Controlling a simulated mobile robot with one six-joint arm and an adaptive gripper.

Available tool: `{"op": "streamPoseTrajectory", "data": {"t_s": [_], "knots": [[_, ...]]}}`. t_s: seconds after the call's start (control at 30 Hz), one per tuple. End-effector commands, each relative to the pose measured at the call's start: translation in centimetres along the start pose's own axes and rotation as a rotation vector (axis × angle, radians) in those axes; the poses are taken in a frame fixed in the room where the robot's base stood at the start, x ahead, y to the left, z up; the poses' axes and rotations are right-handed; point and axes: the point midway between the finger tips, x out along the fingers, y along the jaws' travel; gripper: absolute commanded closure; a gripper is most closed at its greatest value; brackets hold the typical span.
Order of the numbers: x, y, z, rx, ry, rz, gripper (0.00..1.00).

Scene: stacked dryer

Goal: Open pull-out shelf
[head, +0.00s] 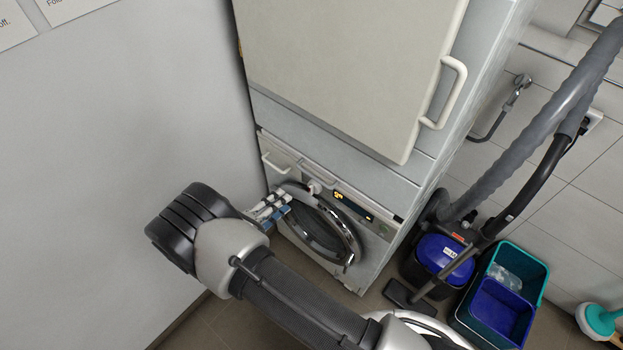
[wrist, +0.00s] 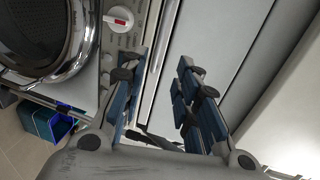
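The stacked dryer unit stands in the middle of the head view. A grey horizontal panel (head: 335,140), which may be the pull-out shelf front, lies between the large upper door and the washer front. Two light handles, a left one (head: 275,165) and a right one (head: 318,176), show just below it; I cannot tell which belongs to the shelf. My gripper (head: 270,208) is in front of the washer's upper left, below the left handle. In the wrist view my gripper (wrist: 163,75) is open, its blue-padded fingers apart, with nothing visibly held. Neither handle is clearly visible there.
The washer's round door (head: 320,230) is shut, right of my gripper. A white knob (wrist: 118,18) shows in the wrist view. The large upper door (head: 345,70) is closed. A wall (head: 110,150) bounds the left. A vacuum cleaner (head: 440,255) and bucket (head: 530,265) stand right.

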Motion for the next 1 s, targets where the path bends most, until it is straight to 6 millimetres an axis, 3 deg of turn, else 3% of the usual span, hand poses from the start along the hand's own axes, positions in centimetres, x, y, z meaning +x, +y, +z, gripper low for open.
{"op": "streamPoseTrajectory", "data": {"t_s": [0.3, 0.53, 0.73, 1.0], "knots": [[7.3, 0.1, -0.2, 0.003, 0.007, 0.001, 0.71], [11.7, 0.1, -0.2, 0.003, 0.005, 0.001, 0.71], [13.7, 0.1, -0.1, 0.003, 0.003, 0.001, 0.71], [14.2, 0.0, -0.1, 0.003, 0.001, 0.001, 0.71]]}}
